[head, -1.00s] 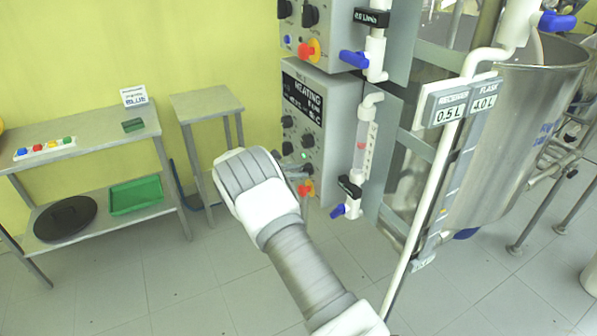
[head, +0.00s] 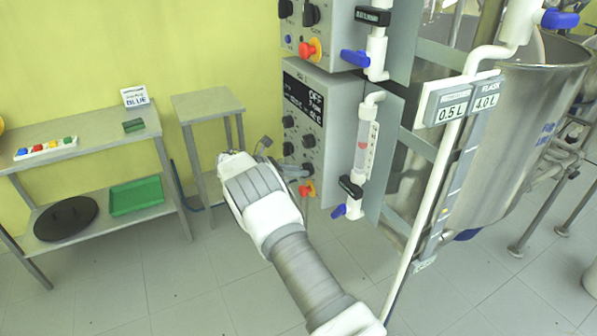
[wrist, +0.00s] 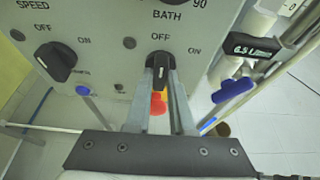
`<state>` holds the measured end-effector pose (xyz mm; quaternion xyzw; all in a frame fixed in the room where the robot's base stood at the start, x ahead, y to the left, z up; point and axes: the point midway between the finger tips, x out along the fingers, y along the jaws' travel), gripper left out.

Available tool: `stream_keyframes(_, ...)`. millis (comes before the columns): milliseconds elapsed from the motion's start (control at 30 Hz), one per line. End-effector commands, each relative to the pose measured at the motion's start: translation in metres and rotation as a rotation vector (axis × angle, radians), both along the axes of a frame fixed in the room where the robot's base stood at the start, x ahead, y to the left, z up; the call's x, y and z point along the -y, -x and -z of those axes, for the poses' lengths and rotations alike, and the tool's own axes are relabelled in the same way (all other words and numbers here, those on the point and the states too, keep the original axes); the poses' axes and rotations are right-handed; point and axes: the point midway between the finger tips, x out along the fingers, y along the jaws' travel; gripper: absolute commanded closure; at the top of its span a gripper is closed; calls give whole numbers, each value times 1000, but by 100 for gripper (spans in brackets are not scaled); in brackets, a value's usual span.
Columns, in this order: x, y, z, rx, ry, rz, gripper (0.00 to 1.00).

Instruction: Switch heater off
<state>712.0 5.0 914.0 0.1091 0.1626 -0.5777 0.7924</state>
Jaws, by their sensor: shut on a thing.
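The heater control box (head: 330,105) is a grey panel with a dark display (head: 304,108) that reads OFF at the top. My gripper (wrist: 160,85) is shut on this knob, one finger on each side. In the head view my gripper (head: 300,171) reaches the lower part of the panel from the left, and I cannot make out the held knob there.
A second OFF/ON knob (wrist: 57,62) sits to the left. A red and yellow button (head: 307,189) is just below my gripper. A flow tube with a blue valve (head: 339,211) stands close at the right. A small table (head: 207,103) stands at the left.

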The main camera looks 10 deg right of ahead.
Motion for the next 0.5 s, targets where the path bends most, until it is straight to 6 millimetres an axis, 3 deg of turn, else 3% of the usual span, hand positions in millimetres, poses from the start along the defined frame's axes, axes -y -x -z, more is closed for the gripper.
stream_keyframes(267, 0, 0, 0, -2, 3, 0, 100)
stream_keyframes(300, 0, 0, -1, -1, 2, -1, 72)
stream_keyframes(433, 0, 0, -1, 0, 2, 0, 49)
stream_keyframes(500, 0, 0, 0, 0, 2, 0, 49)
